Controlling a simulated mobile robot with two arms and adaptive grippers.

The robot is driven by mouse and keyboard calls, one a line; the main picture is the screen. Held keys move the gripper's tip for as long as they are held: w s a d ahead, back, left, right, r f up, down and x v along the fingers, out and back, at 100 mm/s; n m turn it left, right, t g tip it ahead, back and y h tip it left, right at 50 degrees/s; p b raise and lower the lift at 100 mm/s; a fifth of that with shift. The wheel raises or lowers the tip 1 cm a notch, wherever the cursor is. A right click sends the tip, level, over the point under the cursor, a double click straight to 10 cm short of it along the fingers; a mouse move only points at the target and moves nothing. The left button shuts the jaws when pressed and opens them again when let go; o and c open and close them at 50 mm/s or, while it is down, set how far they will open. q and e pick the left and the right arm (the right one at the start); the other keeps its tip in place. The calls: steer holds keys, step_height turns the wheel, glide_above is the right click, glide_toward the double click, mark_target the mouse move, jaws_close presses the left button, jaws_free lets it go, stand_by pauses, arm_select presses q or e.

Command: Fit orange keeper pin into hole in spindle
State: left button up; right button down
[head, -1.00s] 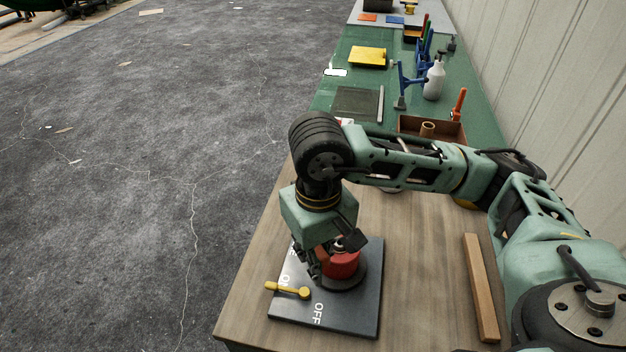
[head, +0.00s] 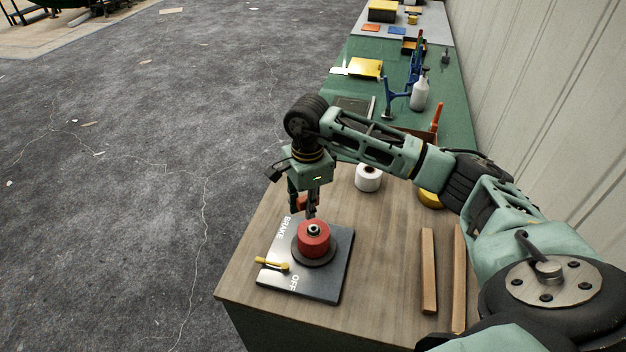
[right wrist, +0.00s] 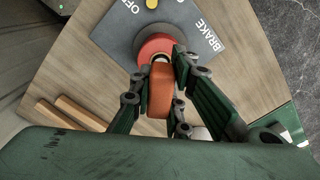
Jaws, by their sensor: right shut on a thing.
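A red reel (head: 313,240) sits on a round dark base on a grey plate (head: 322,288) lettered BRAKE and OFF. The dark metal top of the spindle (head: 314,229) shows in the reel's middle. My right gripper (head: 308,208) is just behind and above the reel, pointing down, shut on an orange piece (head: 301,203), which looks like the keeper pin. In the right wrist view the orange piece (right wrist: 160,92) is between the fingers, its far end overlapping the red reel (right wrist: 154,46). The spindle's hole cannot be made out. My left gripper is not in view.
A yellow lever (head: 272,264) lies on the plate's left side. A white roll (head: 368,177) and a yellow roll (head: 430,199) stand behind. Two wood strips (head: 429,270) lie to the right. The wooden top between plate and strips is clear.

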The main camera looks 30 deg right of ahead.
steer(key=shift+s+d+r+m, duration=0.1)
steer(key=shift+d+r+m, duration=0.05)
steer(key=shift+d+m, duration=0.35)
steer(key=shift+d+r+m, duration=0.15)
steer(key=shift+d+m, duration=0.3)
steer(key=shift+m, duration=0.05)
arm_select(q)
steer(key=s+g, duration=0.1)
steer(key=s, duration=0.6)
arm_select(e)
steer(key=shift+w+f, duration=0.15)
steer(key=shift+w, duration=0.05)
steer(key=shift+s+f+b, duration=0.1)
steer(key=shift+f+b, duration=0.15)
steer(key=shift+b, duration=0.05)
step_height(320, 180, down, 4)
steer(key=b, duration=0.3)
steer(key=shift+f+b, duration=0.5)
steer(key=shift+b, duration=0.15)
steer(key=shift+f, duration=0.2)
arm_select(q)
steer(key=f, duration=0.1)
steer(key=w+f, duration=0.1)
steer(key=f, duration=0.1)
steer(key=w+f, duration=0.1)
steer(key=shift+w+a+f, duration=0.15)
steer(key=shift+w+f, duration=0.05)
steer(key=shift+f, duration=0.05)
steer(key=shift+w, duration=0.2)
